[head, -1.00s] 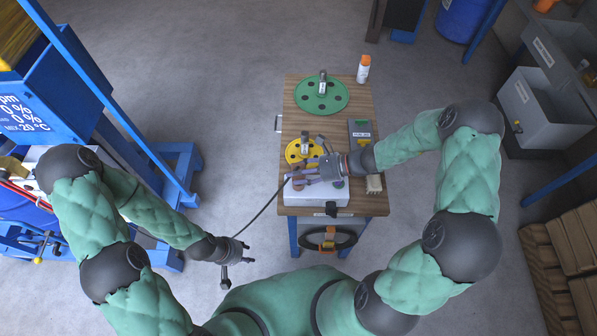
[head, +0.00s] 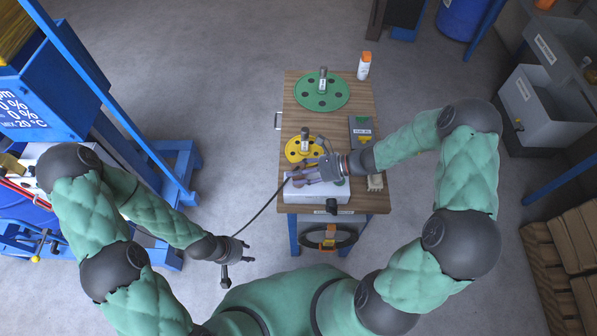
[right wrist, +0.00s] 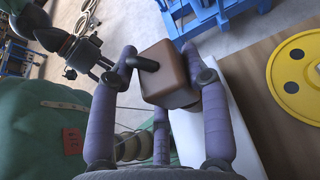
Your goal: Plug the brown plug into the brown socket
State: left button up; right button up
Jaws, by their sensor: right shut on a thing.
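The brown plug (right wrist: 172,75) is a brown block with a black cable stub on one face. In the right wrist view it sits between the purple fingers of my right gripper (right wrist: 160,92), which is shut on it. In the head view this gripper (head: 305,176) is over the white box (head: 312,198) at the table's near end. A small part of the plug (head: 298,182) shows there, with a dark cable running down to the left. I cannot make out the brown socket. My left gripper (head: 240,251) is empty, its fingers apart, left of the table; it also shows in the right wrist view (right wrist: 88,55).
A yellow disc (head: 300,150) and a green disc (head: 315,98) with upright metal parts lie on the wooden table (head: 292,120). A white bottle with an orange cap (head: 364,67) and a dark grey device (head: 361,132) stand at its right side.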

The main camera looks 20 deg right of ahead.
jog(key=shift+f, duration=0.25)
jog(key=o, duration=1.3)
jog(key=shift+d, duration=0.1)
jog(key=v, duration=1.2)
